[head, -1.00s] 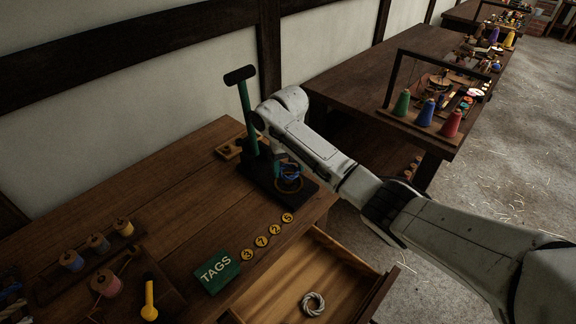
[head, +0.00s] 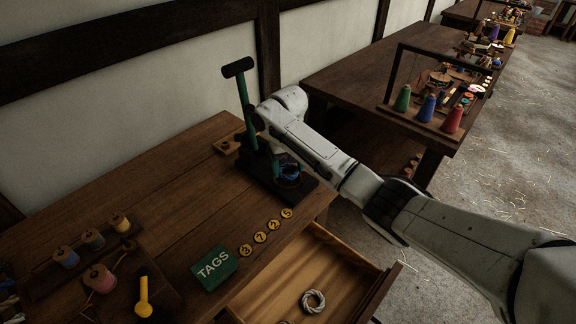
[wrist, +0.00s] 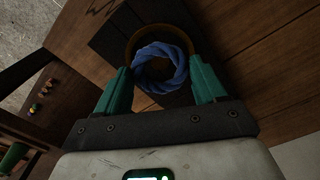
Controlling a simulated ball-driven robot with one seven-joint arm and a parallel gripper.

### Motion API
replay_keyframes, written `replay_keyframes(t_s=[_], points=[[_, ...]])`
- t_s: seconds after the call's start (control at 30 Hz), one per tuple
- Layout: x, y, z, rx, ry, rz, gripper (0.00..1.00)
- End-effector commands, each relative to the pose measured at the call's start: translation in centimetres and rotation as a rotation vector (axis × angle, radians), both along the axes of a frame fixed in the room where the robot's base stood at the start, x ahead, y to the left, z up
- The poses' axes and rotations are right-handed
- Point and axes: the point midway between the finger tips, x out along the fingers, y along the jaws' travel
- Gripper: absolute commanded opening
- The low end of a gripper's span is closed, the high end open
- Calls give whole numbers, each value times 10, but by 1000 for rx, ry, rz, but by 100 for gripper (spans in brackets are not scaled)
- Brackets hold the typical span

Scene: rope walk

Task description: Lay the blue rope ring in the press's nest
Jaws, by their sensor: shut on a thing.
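The blue rope ring (wrist: 140,66) is a twisted loop between the two teal fingers of my gripper (wrist: 160,66) in the wrist view. My gripper is shut on it. The press's nest (wrist: 131,45) is a round brown-gold cup whose rim shows around and behind the ring. In the head view the ring (head: 290,170) appears at the nest, on the dark base of the green-handled press (head: 243,100). I cannot tell whether it touches the nest's floor. My arm hides part of the press.
A green TAGS box (head: 214,268) and several numbered brass discs (head: 260,238) lie on the bench. Thread spools (head: 93,240) stand at left. A second bench (head: 350,75) stands behind.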

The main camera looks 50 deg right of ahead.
Motion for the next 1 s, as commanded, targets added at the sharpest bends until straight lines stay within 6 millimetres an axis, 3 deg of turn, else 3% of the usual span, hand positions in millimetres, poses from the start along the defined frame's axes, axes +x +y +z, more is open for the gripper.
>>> replay_keyframes(t_s=[0.67, 0.7, 1.0], points=[[0, 0, -19, 0, 1, 1, 42], [0, 0, -18, 0, 0, 1, 74], [0, 0, -18, 0, 0, 0, 100]])
